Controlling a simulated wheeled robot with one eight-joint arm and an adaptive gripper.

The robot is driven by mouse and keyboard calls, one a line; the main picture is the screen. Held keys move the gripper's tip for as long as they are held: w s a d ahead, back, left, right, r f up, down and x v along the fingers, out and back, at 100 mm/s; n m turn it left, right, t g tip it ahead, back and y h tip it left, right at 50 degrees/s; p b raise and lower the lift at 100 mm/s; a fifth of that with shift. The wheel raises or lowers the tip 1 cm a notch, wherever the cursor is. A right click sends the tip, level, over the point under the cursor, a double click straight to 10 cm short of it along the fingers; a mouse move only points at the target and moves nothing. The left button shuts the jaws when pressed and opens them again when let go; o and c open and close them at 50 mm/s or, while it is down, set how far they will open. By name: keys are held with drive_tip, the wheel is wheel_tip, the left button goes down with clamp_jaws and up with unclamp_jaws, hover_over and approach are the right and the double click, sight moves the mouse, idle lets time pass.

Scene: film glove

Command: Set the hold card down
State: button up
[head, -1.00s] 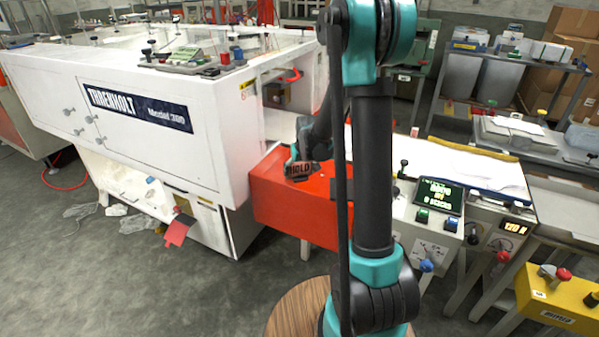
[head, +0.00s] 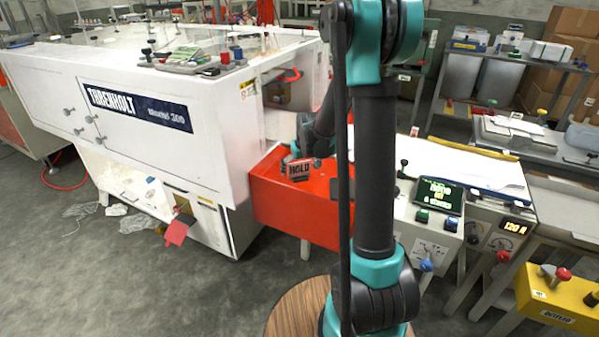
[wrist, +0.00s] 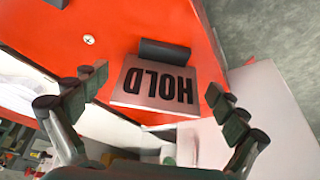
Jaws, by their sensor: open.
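In the wrist view the card (wrist: 155,84) is pale with black HOLD letters upside down and has a dark bar (wrist: 165,51) along one edge. My gripper (wrist: 155,86) is open in the wrist view, one finger on each side of the card with gaps between. The card appears to stand on the red top, but its contact is hard to see. In the head view my arm hides part of the gripper.
The white machine (head: 150,150) stands close on the left. A control panel with a green screen (head: 440,193) and a white-topped table (head: 460,170) are on the right. Red surface around the card looks clear.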

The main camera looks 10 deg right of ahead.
drive_tip(key=a+v, duration=0.1)
drive_tip(key=v, duration=0.9)
drive_tip(key=s+d+f+m, duration=0.1)
drive_tip(key=s+f, duration=0.3)
drive_tip(key=s, duration=0.9)
drive_tip(key=s+d+f, duration=0.3)
drive_tip(key=s+f, duration=0.1)
drive_tip(key=s, duration=0.9)
drive_tip(key=shift+d+m+h, duration=0.15)
drive_tip(key=shift+m+h, duration=0.25)
drive_tip(key=shift+r, duration=0.1)
